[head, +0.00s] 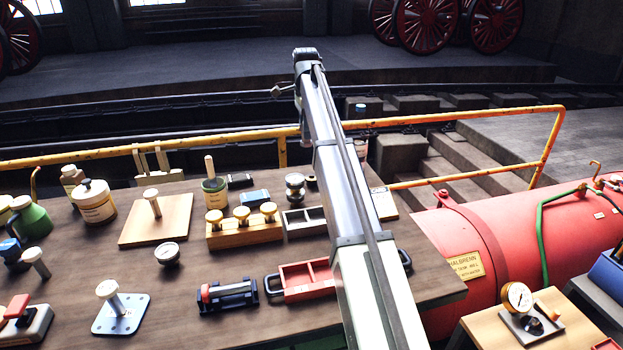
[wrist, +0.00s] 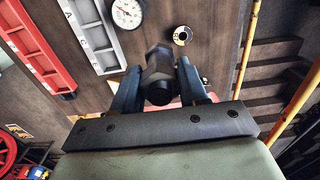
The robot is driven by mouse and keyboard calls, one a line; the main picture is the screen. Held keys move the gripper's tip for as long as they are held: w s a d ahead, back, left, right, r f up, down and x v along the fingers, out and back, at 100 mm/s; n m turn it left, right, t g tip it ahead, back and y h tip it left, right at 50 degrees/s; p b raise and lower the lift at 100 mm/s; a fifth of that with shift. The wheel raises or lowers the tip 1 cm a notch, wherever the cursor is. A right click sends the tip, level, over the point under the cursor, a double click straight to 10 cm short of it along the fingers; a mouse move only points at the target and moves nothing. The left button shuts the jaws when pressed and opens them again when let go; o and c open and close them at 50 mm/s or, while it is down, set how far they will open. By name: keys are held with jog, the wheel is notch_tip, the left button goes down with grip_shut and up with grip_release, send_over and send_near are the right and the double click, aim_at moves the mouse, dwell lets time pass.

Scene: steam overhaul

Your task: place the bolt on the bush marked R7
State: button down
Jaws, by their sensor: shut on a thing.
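In the wrist view my gripper (wrist: 158,84) is shut on a dark hexagonal-headed bolt (wrist: 159,62), held between its two fingers. Beyond the bolt and slightly right, a small pale ring with a dark centre (wrist: 182,35) sits on the brown bench; it looks like a bush, but its marking is too small to read. The bolt appears above the bench and apart from this ring. In the head view my arm hides the gripper and the bolt.
A lettered grey tray (wrist: 94,35) and a red tray (wrist: 37,45) lie left of the bolt, with a dial gauge (wrist: 127,13) nearby. A yellow rail (head: 280,145) runs behind the crowded bench (head: 190,285). A red tank (head: 520,240) stands at right.

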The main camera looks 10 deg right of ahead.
send_over(311, 177)
jog(key=shift+s+f, duration=0.15)
jog(key=shift+f, duration=7.55)
jog(key=shift+f, duration=0.1)
jog(key=c, duration=0.6)
grip_release()
notch_tip(311, 177, up, 12)
